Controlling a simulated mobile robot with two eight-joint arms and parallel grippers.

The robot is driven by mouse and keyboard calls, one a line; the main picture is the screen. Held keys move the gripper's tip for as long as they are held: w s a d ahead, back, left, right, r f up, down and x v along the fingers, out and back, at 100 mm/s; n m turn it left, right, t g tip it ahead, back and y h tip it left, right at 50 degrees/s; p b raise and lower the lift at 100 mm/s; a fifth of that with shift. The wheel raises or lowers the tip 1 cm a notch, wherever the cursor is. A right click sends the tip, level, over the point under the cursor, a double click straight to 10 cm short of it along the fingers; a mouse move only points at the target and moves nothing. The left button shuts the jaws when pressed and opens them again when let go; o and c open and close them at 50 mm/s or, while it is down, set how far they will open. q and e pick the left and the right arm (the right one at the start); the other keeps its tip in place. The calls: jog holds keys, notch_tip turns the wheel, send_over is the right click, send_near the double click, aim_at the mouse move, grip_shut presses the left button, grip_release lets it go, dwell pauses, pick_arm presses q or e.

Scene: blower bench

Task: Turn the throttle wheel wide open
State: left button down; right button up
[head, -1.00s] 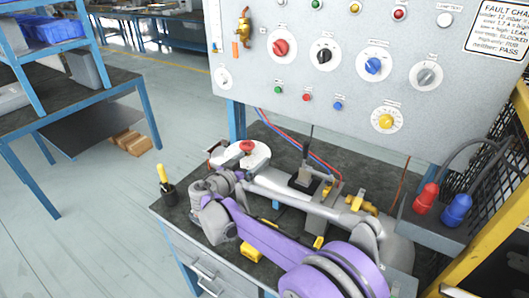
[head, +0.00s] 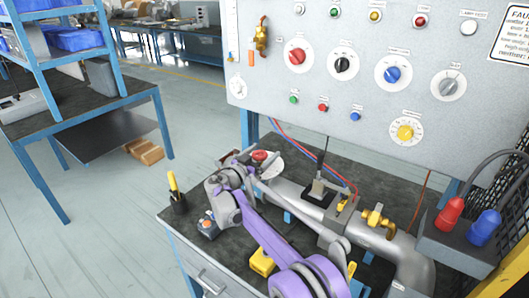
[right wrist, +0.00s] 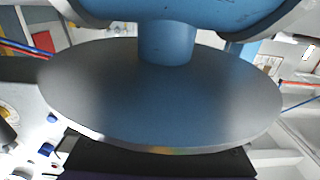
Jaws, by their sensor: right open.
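A pale round disc with a red knob (head: 261,155) on top stands at the left end of the grey pipe on the bench. It looks like the throttle wheel, but my gripper partly hides it. My right gripper (head: 224,180) is at the disc's left front side and open; whether it touches the disc cannot be told. The right wrist view shows a large grey disc (right wrist: 160,100) with a blue stem (right wrist: 166,42) very close. Whether this is the same wheel is unclear. My left gripper is not in view.
The instrument panel (head: 300,120) with coloured knobs rises behind the bench. Right of the wheel are the grey pipe (head: 290,195), a brass valve (head: 377,222) and red and blue plugs (head: 484,227). A black cup (head: 179,203) with a yellow-handled tool stands at the left bench edge.

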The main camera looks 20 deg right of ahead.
jog(key=shift+w+d, duration=0.25)
jog(key=shift+d, duration=0.1)
jog(key=c, duration=1.4)
